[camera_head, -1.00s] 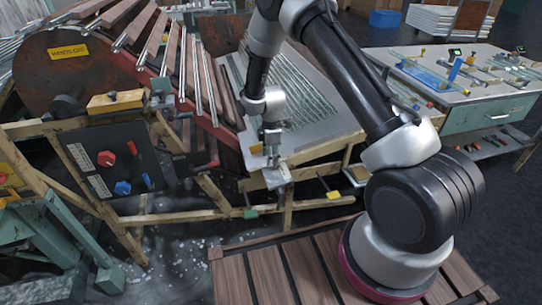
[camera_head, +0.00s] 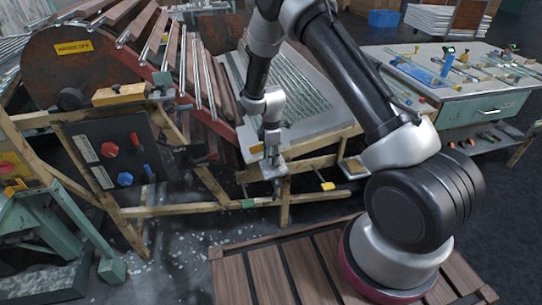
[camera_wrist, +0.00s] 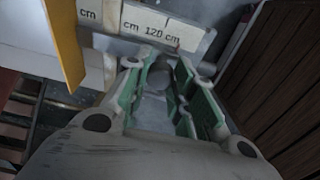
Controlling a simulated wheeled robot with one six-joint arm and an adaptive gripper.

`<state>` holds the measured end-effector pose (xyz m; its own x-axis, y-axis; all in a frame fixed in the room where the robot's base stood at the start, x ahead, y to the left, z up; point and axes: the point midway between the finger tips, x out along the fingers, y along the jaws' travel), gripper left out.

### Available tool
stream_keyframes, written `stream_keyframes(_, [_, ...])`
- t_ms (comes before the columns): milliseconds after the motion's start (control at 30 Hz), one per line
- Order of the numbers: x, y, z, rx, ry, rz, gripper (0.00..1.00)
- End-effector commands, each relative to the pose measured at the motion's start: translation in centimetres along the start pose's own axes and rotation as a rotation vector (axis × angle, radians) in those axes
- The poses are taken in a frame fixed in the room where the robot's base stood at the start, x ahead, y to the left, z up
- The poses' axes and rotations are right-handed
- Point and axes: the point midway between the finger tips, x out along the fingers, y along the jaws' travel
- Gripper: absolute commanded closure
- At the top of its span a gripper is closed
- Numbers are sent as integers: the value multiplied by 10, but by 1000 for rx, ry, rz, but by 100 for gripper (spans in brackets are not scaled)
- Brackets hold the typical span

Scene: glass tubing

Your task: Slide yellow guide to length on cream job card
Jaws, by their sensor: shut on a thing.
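My gripper (camera_head: 271,152) is at the front edge of the sloped bench in the head view. In the wrist view its green-padded fingers (camera_wrist: 170,95) are closed around a grey knob (camera_wrist: 160,82), which seems to belong to the yellow guide; the fingers partly hide it. The guide's yellow plate (camera_wrist: 64,42) stands at upper left, beside the fingers. Just beyond lies a pale scale strip (camera_wrist: 160,30) marked "120 cm", with another "cm" mark further left. I cannot identify the cream job card for certain.
A tan card in a pale frame (camera_head: 354,168) sits right of the gripper, near my arm. A control box (camera_head: 118,160) with red and blue knobs stands left. Glass tubes lie on the sloped bench (camera_head: 325,122) behind. A tool table (camera_head: 480,95) is at right.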

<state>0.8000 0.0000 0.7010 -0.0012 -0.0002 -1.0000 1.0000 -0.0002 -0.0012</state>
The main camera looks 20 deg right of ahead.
Motion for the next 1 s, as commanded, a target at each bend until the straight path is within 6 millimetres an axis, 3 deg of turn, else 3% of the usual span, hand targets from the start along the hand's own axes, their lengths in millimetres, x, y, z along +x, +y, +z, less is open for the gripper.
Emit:
stream_keyframes(233, [-1, 1, 0, 0, 0, 2, 100])
stream_keyframes(267, [-1, 1, 0, 0, 0, 2, 72])
stream_keyframes(367, [-1, 1, 0, 0, 0, 2, 53])
stream_keyframes(767, [-7, 2, 0, 0, 1, 3, 52])
stream_keyframes(1000, [-53, 2, 0, 0, 1, 6, 52])
